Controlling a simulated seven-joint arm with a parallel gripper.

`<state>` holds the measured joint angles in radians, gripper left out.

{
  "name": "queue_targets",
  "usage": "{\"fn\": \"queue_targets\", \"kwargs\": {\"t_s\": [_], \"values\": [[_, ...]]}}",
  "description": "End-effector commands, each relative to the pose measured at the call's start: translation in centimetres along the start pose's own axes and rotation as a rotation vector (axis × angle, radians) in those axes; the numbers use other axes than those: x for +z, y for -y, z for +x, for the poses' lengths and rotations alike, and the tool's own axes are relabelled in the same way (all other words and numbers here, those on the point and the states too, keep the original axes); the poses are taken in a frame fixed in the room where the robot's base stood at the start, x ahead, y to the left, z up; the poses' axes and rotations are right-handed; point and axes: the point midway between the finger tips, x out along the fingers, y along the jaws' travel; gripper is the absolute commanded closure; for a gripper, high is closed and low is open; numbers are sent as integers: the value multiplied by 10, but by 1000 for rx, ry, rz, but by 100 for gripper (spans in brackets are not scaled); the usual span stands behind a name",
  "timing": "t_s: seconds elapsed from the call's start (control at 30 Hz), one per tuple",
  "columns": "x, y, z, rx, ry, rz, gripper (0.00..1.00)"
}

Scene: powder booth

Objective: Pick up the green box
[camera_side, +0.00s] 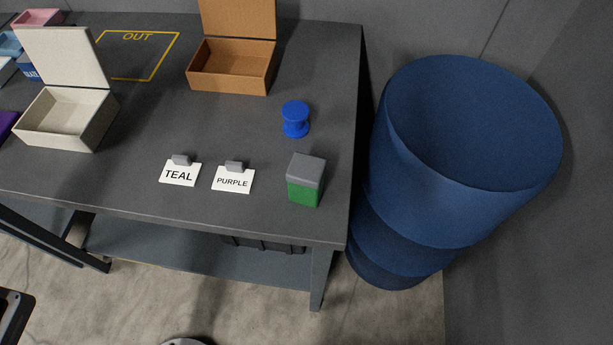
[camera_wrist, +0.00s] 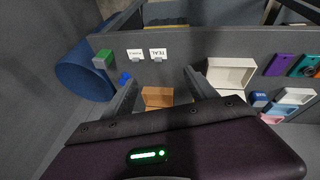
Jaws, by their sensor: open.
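The green box (camera_side: 303,192) stands on the grey table near its front right corner, with a grey top and green lower sides. It also shows in the wrist view (camera_wrist: 103,59) at the upper left. My gripper (camera_wrist: 160,85) is open and empty in the wrist view, its two fingers apart with the brown box between them in the picture. The green box is to the left of both fingers, well apart from them. My gripper does not show in the side view.
A blue spool (camera_side: 296,120) stands behind the green box. TEAL (camera_side: 179,174) and PURPLE (camera_side: 233,180) cards stand to its left. Open brown (camera_side: 230,80) and cream (camera_side: 68,120) boxes are farther back and left. A large blue bin (camera_side: 440,190) stands beyond the right edge.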

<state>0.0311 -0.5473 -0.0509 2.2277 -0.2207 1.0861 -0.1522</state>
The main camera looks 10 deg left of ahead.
Motion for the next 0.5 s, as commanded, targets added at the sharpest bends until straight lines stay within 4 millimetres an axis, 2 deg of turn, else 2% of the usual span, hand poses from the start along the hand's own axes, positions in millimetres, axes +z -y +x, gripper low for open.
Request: {"fn": "queue_targets", "kwargs": {"t_s": [0.1, 0.3, 0.5], "values": [[-15, -62, 19, 152, 180, -210, 34], [-42, -168, 52, 339, 567, -674, 34], [-75, -250, 93, 376, 980, -1177, 34]]}}
